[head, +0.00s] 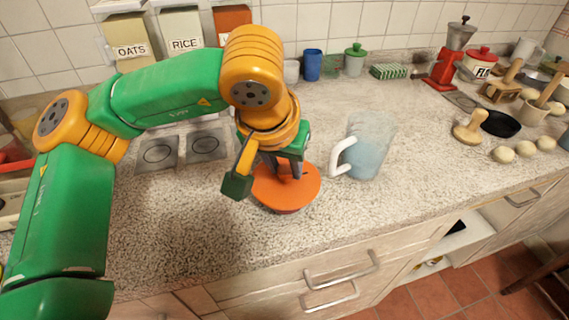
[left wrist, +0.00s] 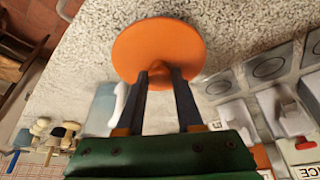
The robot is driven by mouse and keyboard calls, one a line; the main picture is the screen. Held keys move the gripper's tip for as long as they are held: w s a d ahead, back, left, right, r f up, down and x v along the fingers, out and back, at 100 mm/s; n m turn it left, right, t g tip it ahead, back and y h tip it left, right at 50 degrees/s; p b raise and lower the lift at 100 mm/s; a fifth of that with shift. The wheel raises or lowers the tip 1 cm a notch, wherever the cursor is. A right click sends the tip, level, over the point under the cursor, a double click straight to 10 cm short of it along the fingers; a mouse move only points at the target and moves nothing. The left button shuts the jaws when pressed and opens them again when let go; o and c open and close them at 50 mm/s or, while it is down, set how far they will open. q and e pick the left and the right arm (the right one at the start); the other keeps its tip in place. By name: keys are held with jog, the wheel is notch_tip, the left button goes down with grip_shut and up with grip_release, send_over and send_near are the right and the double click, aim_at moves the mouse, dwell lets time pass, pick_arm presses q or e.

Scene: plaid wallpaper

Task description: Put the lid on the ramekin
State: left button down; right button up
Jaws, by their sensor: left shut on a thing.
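The round orange lid (head: 308,190) is level, low over the front middle of the counter. My left gripper (head: 298,172) points down at it from above and is shut on its knob. In the left wrist view the lid (left wrist: 158,45) is beyond the fingertips, and the two fingers (left wrist: 161,76) have the knob between them. A thin dark red sliver (head: 288,211) shows under the lid's front edge; it looks like the ramekin, mostly hidden. I cannot tell whether the lid touches it. My right gripper is not in view.
A bluish translucent pitcher (head: 370,150) with a white handle stands close to the right of the lid. Canisters (head: 185,40) line the wall behind. The counter (head: 160,230) is clear to the left of the lid; its front edge is near, above the drawers.

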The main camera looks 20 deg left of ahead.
pick_arm(q)
jog(key=shift+c, duration=2.4)
grip_release()
jog(key=shift+f, duration=0.2)
jog(key=shift+r, duration=0.1)
jog(key=v, duration=0.7)
